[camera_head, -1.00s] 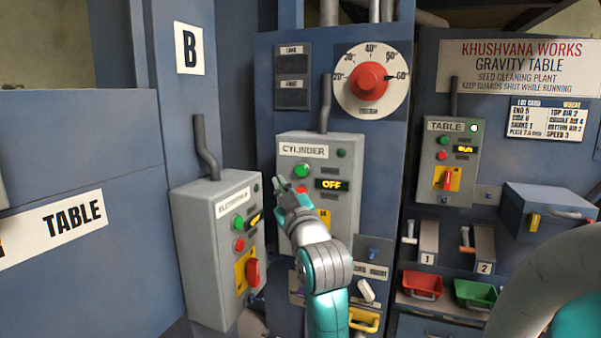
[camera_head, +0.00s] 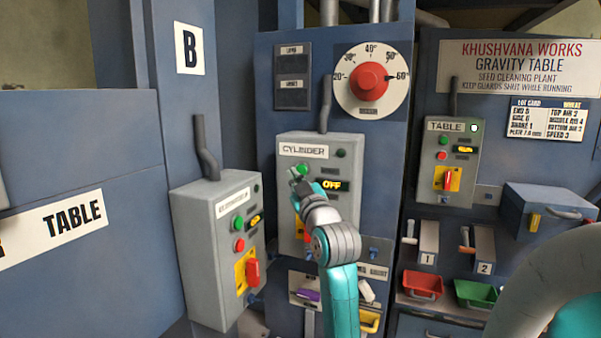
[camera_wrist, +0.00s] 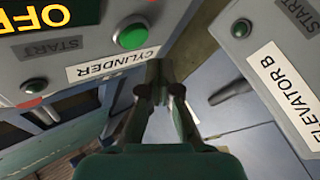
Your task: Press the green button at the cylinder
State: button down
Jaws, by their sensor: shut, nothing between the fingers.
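The cylinder box (camera_head: 348,152) is a grey control box labelled CYLINDER, with a display reading OFF (camera_head: 332,185). Its green button (camera_head: 302,169) is near the upper left of the panel, just above my gripper's tip. My gripper (camera_head: 296,176) is shut and empty, in front of the panel; whether it touches the button I cannot tell. In the wrist view the green button (camera_wrist: 133,36) shows raised and clear, up and left of my gripper's tips (camera_wrist: 160,70). The red button on this box is hidden behind my gripper.
The elevator box (camera_head: 205,250), with its own buttons and a red switch, stands close at the left. The table box (camera_head: 451,150) is at the right, display lit. A red dial (camera_head: 368,82) is above. Red (camera_head: 421,285) and green (camera_head: 475,292) bins sit low right.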

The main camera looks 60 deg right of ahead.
jog(key=shift+d, duration=0.65)
jog(key=shift+d, duration=0.15)
dwell(0.9)
jog(key=shift+d, duration=0.3)
jog(key=shift+w+d, duration=0.1)
jog(key=shift+d, duration=0.4)
dwell(0.7)
jog(key=shift+a, duration=0.95)
jog(key=shift+s+a, duration=0.15)
jog(key=shift+a, duration=1.1)
jog(key=shift+s+a, duration=0.1)
jog(key=shift+a, duration=1.15)
